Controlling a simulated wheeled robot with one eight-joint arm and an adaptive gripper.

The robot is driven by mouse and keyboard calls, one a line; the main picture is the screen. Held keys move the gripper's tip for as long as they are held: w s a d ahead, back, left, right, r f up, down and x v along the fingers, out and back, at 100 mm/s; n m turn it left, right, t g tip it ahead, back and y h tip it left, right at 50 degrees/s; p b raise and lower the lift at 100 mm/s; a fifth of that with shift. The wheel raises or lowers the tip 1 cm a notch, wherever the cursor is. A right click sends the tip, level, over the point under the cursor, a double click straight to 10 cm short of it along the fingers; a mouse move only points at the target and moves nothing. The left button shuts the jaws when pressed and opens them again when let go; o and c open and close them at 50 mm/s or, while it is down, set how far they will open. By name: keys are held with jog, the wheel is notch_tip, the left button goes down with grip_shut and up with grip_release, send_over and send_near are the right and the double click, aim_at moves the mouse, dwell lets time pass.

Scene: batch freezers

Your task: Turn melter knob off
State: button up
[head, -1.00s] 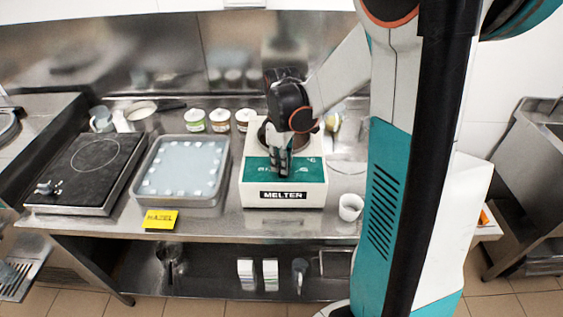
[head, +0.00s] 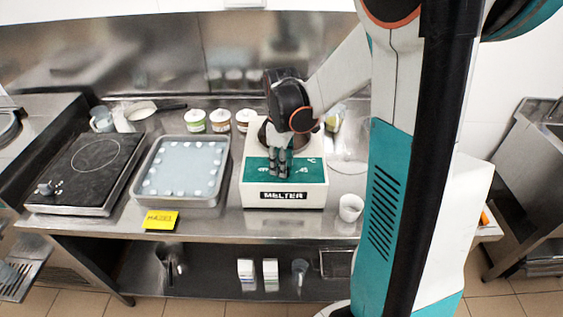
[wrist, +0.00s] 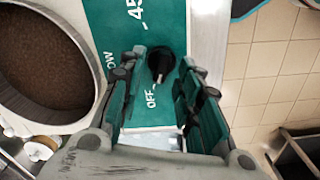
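The melter (head: 283,200) is a white box on the steel counter with a teal front panel (head: 312,172) and a "MELTER" label. In the wrist view its black knob (wrist: 160,60) has a white pointer mark aimed roughly at the printed "OFF" (wrist: 151,98); a "45" mark lies above it. My gripper (wrist: 162,65) is open, with one finger on each side of the knob and narrow gaps visible. In the head view my gripper (head: 279,162) reaches down over the panel and hides the knob.
The melter's round pot (wrist: 38,65) of brown contents is close beside my gripper. A white cup (head: 350,207) stands right of the melter, a pale tray (head: 182,202) left. Several jars (head: 220,120) stand behind. A yellow "HAZEL" card (head: 161,220) is at the counter's front edge.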

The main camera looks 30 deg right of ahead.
notch_tip(320, 180, up, 12)
dwell(0.5)
dwell(0.4)
